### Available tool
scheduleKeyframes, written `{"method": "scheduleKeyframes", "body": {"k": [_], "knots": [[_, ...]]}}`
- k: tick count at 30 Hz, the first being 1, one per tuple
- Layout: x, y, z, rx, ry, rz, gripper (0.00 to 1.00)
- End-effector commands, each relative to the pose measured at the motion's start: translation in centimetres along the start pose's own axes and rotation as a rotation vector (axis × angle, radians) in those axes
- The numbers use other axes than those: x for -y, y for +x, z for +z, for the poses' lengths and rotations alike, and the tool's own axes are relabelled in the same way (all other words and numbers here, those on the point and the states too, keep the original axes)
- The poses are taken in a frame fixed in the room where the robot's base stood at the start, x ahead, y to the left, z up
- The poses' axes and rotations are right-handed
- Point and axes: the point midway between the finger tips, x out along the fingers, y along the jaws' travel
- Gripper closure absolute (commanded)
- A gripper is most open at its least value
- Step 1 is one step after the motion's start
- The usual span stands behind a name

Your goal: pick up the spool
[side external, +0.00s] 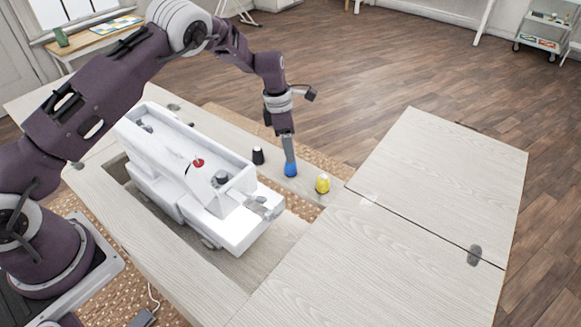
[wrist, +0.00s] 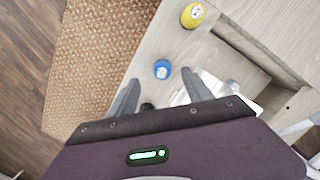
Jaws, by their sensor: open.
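Three spools stand in a row on the pale wood strip beside the sewing machine: a black spool (side external: 258,155), a blue spool (side external: 291,170) and a yellow spool (side external: 322,184). My gripper (side external: 289,156) points down at the blue spool, its fingertips overlapping the spool's top in the side view. In the wrist view my open gripper (wrist: 160,75) has the blue spool (wrist: 162,69) roughly between its fingertips, with gaps on both sides. I cannot tell whether the tips are down around it. The yellow spool (wrist: 193,15) is clear of the fingers. The black spool (wrist: 147,106) is mostly hidden.
The white sewing machine (side external: 240,235) sits in the cabinet opening close to the spools. A woven rug (side external: 305,207) lies under the cabinet. A hinged wooden leaf (side external: 440,165) extends at the right. The wooden floor beyond is open.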

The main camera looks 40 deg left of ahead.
Motion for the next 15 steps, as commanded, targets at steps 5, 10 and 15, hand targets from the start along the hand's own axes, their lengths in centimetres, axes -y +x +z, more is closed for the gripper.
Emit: {"method": "scheduleKeyframes", "body": {"k": [5, 10, 15], "knots": [[0.2, 2.6, -0.2, -0.002, -0.003, -0.004, 0.41], [0.3, 5.8, -0.5, -0.002, -0.001, -0.003, 0.41], [0.3, 6.8, -0.4, -0.001, 0.000, -0.002, 0.41]]}}
